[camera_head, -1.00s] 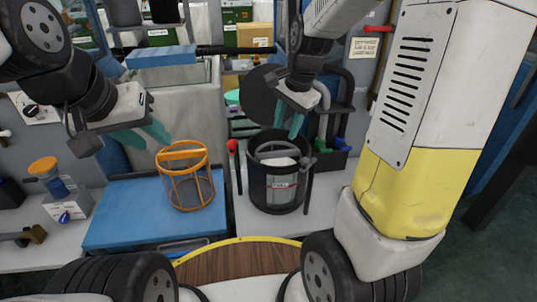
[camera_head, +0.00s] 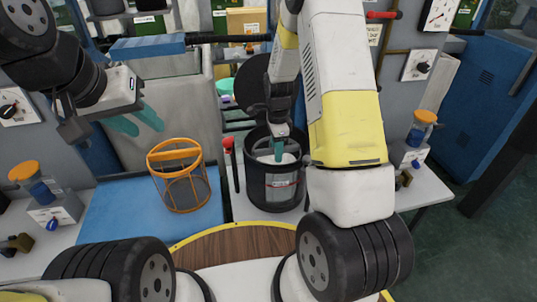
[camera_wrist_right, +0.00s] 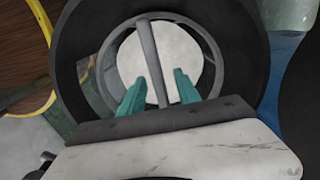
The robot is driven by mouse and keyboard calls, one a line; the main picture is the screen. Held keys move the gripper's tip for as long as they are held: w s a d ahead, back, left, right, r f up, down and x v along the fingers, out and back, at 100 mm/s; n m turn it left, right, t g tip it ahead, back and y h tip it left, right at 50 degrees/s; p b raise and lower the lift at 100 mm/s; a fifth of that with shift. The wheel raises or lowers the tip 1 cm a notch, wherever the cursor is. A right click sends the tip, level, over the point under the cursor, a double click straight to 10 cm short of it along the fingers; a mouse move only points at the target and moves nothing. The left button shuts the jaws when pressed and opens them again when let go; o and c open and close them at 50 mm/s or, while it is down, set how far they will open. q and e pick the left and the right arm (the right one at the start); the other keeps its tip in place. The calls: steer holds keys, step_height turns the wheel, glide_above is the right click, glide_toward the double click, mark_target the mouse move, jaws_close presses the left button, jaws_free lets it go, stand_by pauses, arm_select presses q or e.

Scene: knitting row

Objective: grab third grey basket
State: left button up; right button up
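The grey basket (camera_wrist_right: 150,52) sits inside a black round pot (camera_head: 273,190). In the right wrist view its straight bar handle crosses over a pale round surface. My right gripper (camera_head: 279,152) reaches down into the pot's mouth. In the right wrist view its two teal fingers (camera_wrist_right: 160,92) are apart, one on each side of the bar, with gaps visible. The arm hides part of the pot in the head view. An orange wire basket (camera_head: 181,180) stands on a blue mat to the left. My left gripper (camera_head: 136,120) is open and empty above and left of it.
The blue mat (camera_head: 122,212) lies on the bench left of the pot. A red-knobbed lever (camera_head: 228,146) stands just left of the pot. Jars with orange lids stand at the left (camera_head: 25,172) and right (camera_head: 425,118). A wooden, yellow-edged surface (camera_head: 225,248) lies in front.

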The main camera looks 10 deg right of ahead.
step_height(320, 180, down, 2)
steer(key=shift+f, duration=0.15)
jaws_close()
stand_by(1.4)
